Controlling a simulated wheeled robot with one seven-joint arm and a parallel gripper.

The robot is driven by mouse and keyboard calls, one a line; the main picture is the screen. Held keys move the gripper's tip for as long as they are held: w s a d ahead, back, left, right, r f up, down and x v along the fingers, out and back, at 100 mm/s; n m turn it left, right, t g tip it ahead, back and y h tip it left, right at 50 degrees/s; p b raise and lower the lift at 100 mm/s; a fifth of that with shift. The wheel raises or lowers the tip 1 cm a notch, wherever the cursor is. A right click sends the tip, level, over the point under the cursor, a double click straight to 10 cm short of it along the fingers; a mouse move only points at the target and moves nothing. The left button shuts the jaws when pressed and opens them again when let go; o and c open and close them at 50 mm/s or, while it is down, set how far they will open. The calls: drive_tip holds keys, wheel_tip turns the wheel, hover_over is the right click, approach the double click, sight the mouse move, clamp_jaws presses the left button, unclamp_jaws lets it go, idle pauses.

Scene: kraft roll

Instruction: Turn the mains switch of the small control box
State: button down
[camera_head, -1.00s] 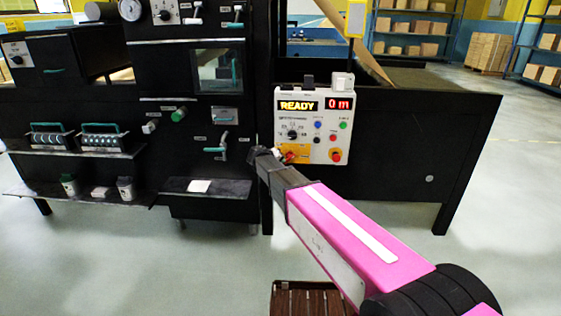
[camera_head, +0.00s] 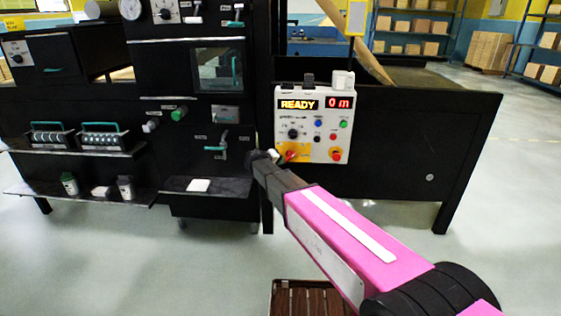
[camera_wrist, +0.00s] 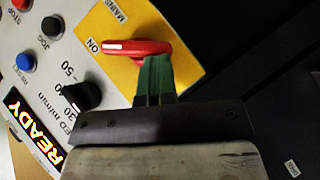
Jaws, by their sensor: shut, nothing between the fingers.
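The small white control box (camera_head: 313,124) stands on the dark machine, its display reading READY and 0 m. Its mains switch is a red handle (camera_wrist: 136,48) on a yellow plate (camera_wrist: 176,68) marked MAINS. In the wrist view one end of the handle lies beside the ON label. It also shows small in the head view (camera_head: 291,152), at the box's lower left. My gripper (camera_wrist: 155,78) is shut and empty, its green fingertips right at the handle's edge. I cannot tell whether they touch it. In the head view my gripper (camera_head: 275,154) is left of the plate.
A black knob (camera_wrist: 82,96) and several coloured buttons share the panel. A red button (camera_head: 336,155) on yellow sits at the lower right. Left of the box is a dark cabinet with a green-handled lever (camera_head: 217,146).

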drive_tip(key=d+f+n+t+h, duration=0.1)
drive_tip(key=n+t+h, duration=0.1)
drive_tip(key=n, duration=0.1)
drive_tip(key=d+f+n+t+h, duration=0.1)
drive_tip(key=n+t+h, duration=0.1)
drive_tip(key=n+t, duration=0.1)
drive_tip(key=d+f+n+t+h, duration=0.1)
drive_tip(key=n+t, duration=0.1)
drive_tip(key=n, duration=0.3)
drive_tip(key=shift+d+f+t+h, duration=0.2)
drive_tip(key=shift+f+t+h, duration=0.2)
idle(0.5)
drive_tip(key=shift+d, duration=0.15)
idle(0.4)
idle(0.5)
